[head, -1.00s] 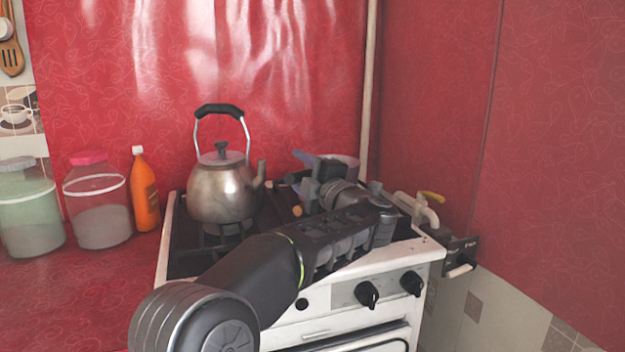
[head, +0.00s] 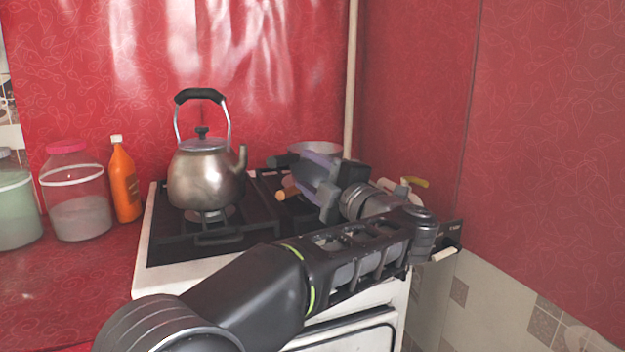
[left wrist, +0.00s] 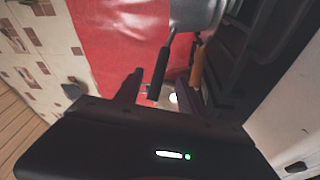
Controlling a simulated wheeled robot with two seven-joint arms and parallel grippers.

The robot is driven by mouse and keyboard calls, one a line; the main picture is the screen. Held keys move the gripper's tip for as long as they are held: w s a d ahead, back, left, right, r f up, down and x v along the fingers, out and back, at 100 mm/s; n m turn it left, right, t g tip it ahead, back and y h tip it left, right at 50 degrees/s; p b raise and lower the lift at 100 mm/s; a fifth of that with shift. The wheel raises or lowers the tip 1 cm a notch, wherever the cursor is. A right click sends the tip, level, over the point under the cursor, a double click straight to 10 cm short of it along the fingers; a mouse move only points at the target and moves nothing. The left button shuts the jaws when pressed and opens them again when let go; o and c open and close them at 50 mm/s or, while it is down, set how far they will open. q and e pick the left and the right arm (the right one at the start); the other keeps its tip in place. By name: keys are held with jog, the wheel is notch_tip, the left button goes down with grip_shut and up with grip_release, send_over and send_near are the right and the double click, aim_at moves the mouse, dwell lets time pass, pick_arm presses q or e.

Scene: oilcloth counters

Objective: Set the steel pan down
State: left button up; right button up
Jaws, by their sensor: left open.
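The steel pan (head: 318,147) is at the back right of the stove, its rim showing behind my left gripper. In the left wrist view its grey body (left wrist: 192,14) is at the top, and a dark handle (left wrist: 160,70) points toward my gripper. My left gripper (head: 300,172) is open; in the left wrist view its fingers (left wrist: 158,88) stand on either side of the handle's end, apart from it as far as I can tell. The pan's underside is hidden, so its contact with the grate does not show. My right gripper is not in view.
A steel kettle (head: 205,180) stands on the stove (head: 165,270) at the left. An orange-brown handle (head: 287,193) shows below my fingers. An orange bottle (head: 124,185) and jars (head: 75,205) stand on the red counter.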

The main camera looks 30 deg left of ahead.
pick_arm(q)
jog(key=shift+s+d, duration=0.2)
jog(key=shift+d, duration=0.1)
dwell(0.5)
